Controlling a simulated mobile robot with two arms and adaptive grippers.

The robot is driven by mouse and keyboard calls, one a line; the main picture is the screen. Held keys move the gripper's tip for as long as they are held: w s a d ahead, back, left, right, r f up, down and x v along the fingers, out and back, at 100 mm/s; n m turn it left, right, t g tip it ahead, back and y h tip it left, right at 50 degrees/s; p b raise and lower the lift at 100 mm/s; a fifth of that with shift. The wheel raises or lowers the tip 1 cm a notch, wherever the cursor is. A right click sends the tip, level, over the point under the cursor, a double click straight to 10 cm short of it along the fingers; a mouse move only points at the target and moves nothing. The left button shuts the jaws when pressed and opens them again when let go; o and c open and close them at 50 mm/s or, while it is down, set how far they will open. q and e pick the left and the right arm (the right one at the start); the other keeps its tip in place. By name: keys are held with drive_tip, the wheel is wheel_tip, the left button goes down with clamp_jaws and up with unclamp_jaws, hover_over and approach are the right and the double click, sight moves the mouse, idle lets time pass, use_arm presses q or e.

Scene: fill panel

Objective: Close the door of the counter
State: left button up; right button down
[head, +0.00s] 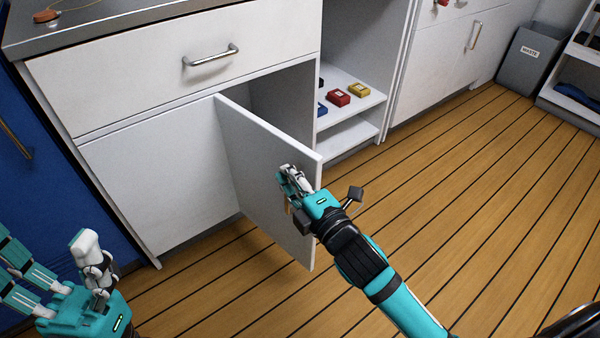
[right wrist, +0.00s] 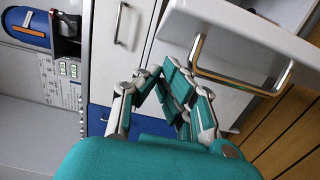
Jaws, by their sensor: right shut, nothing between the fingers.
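The white counter (head: 150,70) has its lower door (head: 262,175) swung out into the room, with the compartment behind it open. The door's outer face shows in the head view. My right gripper (head: 288,178) is shut and empty, in front of that face near the free edge; I cannot tell whether it touches. In the right wrist view the shut fingers (right wrist: 160,72) are beside a metal bar handle (right wrist: 240,88) on a white panel (right wrist: 240,25). My left gripper (head: 62,262) is open and empty at the lower left, apart from the counter.
A closed drawer with a handle (head: 210,57) is above the door. Small red and yellow boxes (head: 338,97) stand on a shelf to the right. A grey waste bin (head: 528,62) is at the far right. The plank floor (head: 440,190) is clear.

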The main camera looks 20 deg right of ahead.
sight(302, 169)
drive_tip(key=d, duration=0.1)
drive_tip(key=w+d, duration=0.1)
drive_tip(key=shift+w+d, duration=0.1)
drive_tip(key=shift+d, duration=0.2)
drive_tip(key=shift+d, duration=0.1)
